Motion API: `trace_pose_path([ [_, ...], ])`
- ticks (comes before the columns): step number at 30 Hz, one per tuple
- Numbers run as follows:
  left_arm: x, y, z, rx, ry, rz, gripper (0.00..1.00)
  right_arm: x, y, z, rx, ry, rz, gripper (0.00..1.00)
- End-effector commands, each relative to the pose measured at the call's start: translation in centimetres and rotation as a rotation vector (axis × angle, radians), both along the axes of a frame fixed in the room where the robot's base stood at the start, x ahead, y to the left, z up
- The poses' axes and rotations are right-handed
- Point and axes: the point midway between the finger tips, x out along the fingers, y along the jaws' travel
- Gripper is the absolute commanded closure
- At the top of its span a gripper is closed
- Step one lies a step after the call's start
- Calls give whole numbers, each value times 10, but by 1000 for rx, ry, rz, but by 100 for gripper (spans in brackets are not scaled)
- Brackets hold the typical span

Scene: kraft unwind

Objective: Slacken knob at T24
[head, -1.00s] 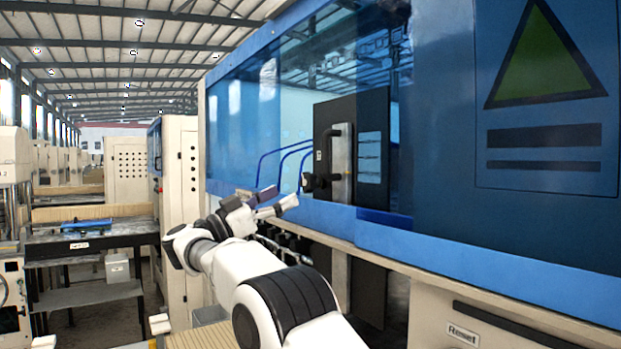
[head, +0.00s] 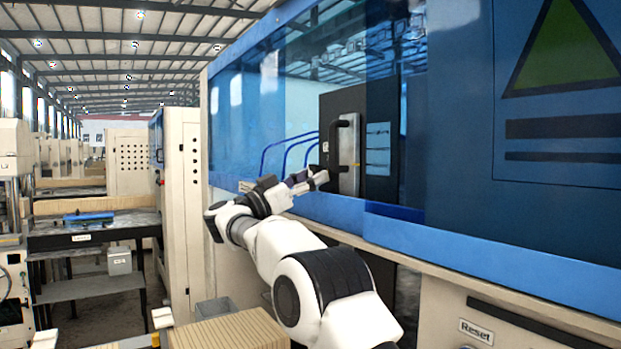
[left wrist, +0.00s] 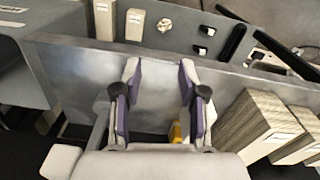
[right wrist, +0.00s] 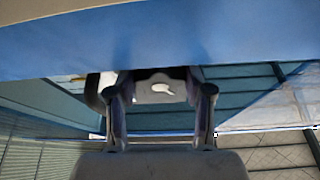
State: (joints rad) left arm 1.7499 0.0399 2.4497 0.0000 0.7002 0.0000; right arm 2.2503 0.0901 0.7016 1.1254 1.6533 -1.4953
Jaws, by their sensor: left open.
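No label reading T24 is legible in any view, and I cannot pick out the knob for certain. My right gripper (head: 312,179) is in front of the blue machine, by the lower end of a black curved handle (head: 335,143) on a dark panel. In the right wrist view its fingers (right wrist: 160,80) are apart. A grey-white part with a pale mark (right wrist: 162,88) shows between them; contact cannot be told. A dark rounded thing (right wrist: 96,92) shows beside the left finger. My left gripper (left wrist: 160,68) is open and empty above a grey surface, outside the head view.
The blue machine's lower ledge (head: 440,234) runs below my right gripper. A slatted tan block (head: 230,332) is low in the head view. A dark bench (head: 95,236) stands at the left. Ribbed cartons (left wrist: 250,120) lie right of my left gripper.

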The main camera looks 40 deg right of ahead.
Motion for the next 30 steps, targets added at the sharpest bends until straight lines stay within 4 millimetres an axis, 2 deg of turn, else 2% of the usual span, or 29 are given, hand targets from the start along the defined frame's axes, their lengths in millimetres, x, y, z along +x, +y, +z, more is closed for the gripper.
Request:
trace_pose_path([
  [8, 0, 0, 1, 0, 0, 0, 59, 0, 0, 4, 0, 28, 6, 84],
  [18, 0, 0, 1, 0, 0, 0, 59, -1, 0, 5, 36, 360, 7, 84],
  [26, 0, 0, 1, 0, 0, 0, 59, -1, 0, 5, 38, 369, 6, 84],
  [27, 0, 0, 1, 0, 0, 0, 59, -1, 0, 5, 37, 368, 6, 39],
  [28, 0, 0, 1, 0, 0, 0, 59, -1, 0, 5, 37, 368, 6, 28],
  [29, 0, 0, 1, 0, 0, 0, 59, -1, 0, 5, 37, 368, 6, 24],
  [30, 0, 0, 1, 0, 0, 0, 59, -1, 0, 4, 39, 368, 6, 24],
])
